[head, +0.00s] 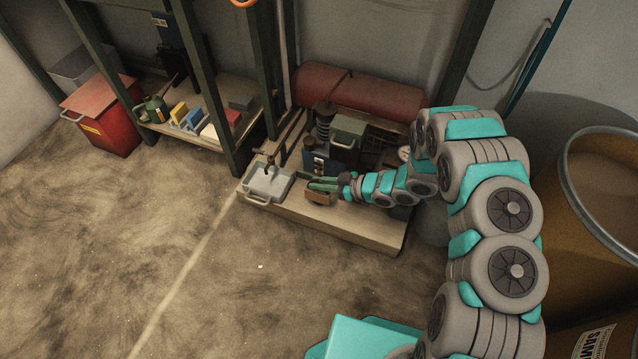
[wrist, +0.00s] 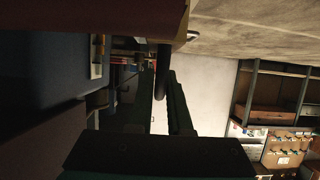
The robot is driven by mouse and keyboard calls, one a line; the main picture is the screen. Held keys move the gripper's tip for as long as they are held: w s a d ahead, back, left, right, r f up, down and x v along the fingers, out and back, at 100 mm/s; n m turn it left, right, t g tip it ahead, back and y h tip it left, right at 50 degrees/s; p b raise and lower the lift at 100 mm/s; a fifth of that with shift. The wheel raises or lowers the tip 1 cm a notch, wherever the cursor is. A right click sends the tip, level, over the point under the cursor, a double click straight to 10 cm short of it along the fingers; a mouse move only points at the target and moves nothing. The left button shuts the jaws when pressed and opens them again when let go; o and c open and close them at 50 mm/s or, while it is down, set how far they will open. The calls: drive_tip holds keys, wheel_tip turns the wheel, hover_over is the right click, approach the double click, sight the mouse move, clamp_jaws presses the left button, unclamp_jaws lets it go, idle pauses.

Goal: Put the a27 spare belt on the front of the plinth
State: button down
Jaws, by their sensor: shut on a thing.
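My gripper (head: 323,185) is at the front of the low plinth (head: 368,232), reaching in from the right. It is shut on a small brown thing (head: 320,198), which I take to be the a27 spare belt; no label on it can be read. The brown thing shows just under the fingers, at or slightly above the plinth top; I cannot tell whether it touches. In the wrist view my gripper's dark fingers (wrist: 165,105) point away, and a dark rounded bar shows between them. The held thing is not clear there.
A grey tray (head: 254,198) with a handle is on the plinth left of my gripper, with a dark upright fitting by it. Machinery and a red cylinder (head: 385,97) stand behind. A shelf holds small boxes; a red bin (head: 110,125) is further left. The floor in front is clear.

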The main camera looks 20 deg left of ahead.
drive_tip(key=shift+f, duration=0.2)
drive_tip(key=c, duration=0.8)
unclamp_jaws()
drive_tip(key=shift+c, duration=0.2)
drive_tip(key=shift+d+r, duration=0.15)
drive_tip(key=v, duration=1.1)
drive_tip(key=shift+d+r, duration=0.2)
drive_tip(key=shift+d, duration=0.1)
